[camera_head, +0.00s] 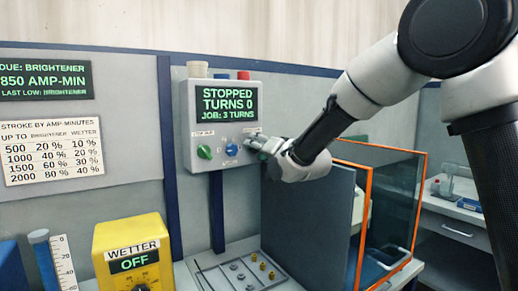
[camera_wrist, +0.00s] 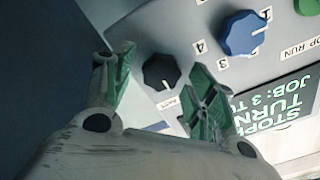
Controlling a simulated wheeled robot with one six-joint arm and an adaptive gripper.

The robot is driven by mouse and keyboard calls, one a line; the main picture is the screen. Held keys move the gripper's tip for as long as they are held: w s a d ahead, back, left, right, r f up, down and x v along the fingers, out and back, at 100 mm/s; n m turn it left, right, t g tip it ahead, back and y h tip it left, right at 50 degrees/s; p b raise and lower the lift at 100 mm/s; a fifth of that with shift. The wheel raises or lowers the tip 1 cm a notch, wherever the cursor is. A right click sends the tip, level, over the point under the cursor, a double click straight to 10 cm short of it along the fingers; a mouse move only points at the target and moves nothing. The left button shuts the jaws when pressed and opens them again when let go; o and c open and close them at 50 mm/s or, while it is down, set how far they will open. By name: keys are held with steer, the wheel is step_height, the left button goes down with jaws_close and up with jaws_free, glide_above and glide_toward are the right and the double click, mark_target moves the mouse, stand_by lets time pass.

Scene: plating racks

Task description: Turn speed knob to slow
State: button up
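A grey control box (camera_head: 190,120) on the wall has a screen reading "STOPPED, TURNS 0, JOB: 3 TURNS". In the wrist view, which shows the box upside down, a black knob (camera_wrist: 160,70) has a white pointer line towards the picture's bottom, slightly right. A small label beside it is too blurred to read, so its speed marking cannot be confirmed. My gripper (camera_head: 262,144) is at the box's lower right and hides this knob in the head view. In the wrist view my gripper (camera_wrist: 161,60) is open, its fingers either side of the knob with visible gaps.
A blue numbered knob (camera_wrist: 243,33) is beside the black one; a green knob (camera_head: 204,152) is farther left in the head view. Below are a dark upright panel (camera_head: 305,215), an orange-framed clear tank (camera_head: 366,215) and a yellow WETTER box (camera_head: 128,240).

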steer(key=c, duration=0.9)
steer(key=shift+o, duration=0.2)
steer(key=shift+n, duration=0.4)
steer(key=n, duration=1.2)
steer(key=shift+s+a+n, duration=0.15)
steer(key=shift+n, duration=0.15)
steer(key=o, duration=1)
steer(key=shift+s, duration=0.1)
